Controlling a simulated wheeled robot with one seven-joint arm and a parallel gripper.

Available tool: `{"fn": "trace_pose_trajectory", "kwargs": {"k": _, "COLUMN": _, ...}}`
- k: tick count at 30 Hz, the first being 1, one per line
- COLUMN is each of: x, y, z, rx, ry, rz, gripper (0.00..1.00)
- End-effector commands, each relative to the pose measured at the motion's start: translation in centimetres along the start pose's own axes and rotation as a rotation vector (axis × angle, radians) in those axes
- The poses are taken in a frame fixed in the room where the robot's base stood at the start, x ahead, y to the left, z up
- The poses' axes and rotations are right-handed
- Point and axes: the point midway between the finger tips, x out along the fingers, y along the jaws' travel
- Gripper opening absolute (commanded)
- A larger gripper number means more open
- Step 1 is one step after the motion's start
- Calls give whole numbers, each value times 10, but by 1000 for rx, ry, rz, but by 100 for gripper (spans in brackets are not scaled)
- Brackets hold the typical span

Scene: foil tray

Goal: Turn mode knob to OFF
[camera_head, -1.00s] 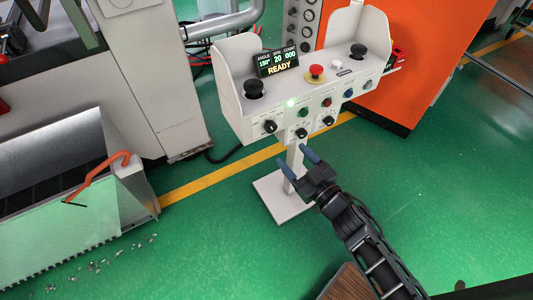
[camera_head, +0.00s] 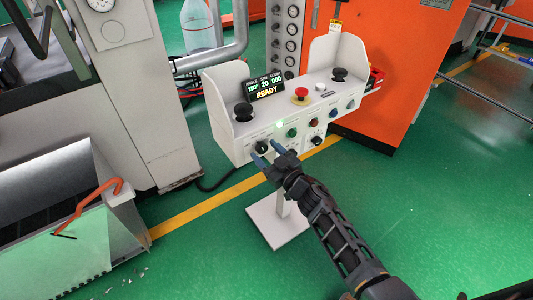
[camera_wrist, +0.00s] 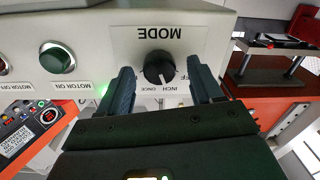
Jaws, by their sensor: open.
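The mode knob (camera_wrist: 158,68) is a round black knob on the white panel under the word MODE, which appears upside down in the wrist view. Its white mark points down in that picture, toward the INCH and ONCE labels; I cannot tell which it meets. The OFF label is partly hidden by the right finger. My gripper (camera_wrist: 160,82) is open, with one blue finger on each side of the knob and gaps visible. In the head view, my gripper (camera_head: 265,152) is at the front of the control box (camera_head: 244,138), close to the leftmost lower knob (camera_head: 262,147).
The control box carries a display (camera_head: 265,89) reading READY, a red mushroom button (camera_head: 301,94) and two black palm buttons. A green button (camera_wrist: 57,59) marked MOTOR ON sits left of the knob in the wrist view. An orange cabinet (camera_head: 400,75) stands behind.

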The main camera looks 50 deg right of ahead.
Motion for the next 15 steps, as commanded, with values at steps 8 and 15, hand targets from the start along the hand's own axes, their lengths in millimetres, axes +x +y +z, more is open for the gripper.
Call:
{"fn": "trace_pose_trajectory", "kwargs": {"k": 8, "x": 3, "y": 0, "z": 0, "rx": 0, "ry": -1, "rz": 0, "gripper": 65}}
{"fn": "trace_pose_trajectory", "kwargs": {"k": 15, "x": 2, "y": 0, "z": 0, "rx": 0, "ry": 0, "rz": 0, "gripper": 45}}
